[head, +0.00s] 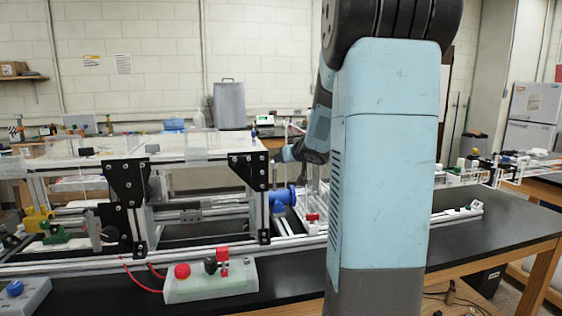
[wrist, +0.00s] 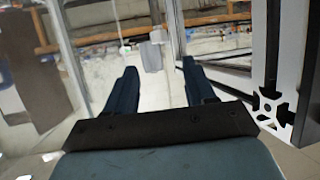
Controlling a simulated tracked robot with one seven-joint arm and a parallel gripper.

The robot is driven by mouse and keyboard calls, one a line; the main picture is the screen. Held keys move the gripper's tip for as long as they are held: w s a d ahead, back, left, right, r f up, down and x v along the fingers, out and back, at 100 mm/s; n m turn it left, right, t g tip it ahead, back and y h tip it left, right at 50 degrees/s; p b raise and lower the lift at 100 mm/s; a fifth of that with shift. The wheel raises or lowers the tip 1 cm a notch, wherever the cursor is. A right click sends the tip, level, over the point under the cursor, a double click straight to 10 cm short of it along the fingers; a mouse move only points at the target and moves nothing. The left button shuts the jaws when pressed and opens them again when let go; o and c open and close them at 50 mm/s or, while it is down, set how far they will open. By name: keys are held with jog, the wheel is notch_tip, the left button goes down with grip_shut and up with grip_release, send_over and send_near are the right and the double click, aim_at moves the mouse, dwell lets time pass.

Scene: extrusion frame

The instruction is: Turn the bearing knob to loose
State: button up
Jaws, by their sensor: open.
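My gripper (wrist: 160,82) shows in the wrist view with its two dark blue fingers apart and nothing between them. A small pale block with a white top (wrist: 152,52) shows beyond the fingertips; I cannot tell whether it is the bearing knob. In the head view my arm covers the right middle, and its far end reaches left beside the extrusion frame (head: 130,250). A blue round part (head: 283,197) sits on the frame below the arm's end. Yellow (head: 38,220) and green (head: 55,233) parts sit at the frame's left. No part is clearly recognisable as the bearing knob.
A pale control box (head: 212,284) with red and black knobs stands on the black bench (head: 475,238) in front of the frame. Black brackets (head: 128,195) rise from the frame. In the wrist view an extrusion end (wrist: 272,108) is close at the right.

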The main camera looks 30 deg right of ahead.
jog(key=shift+v, duration=1.7)
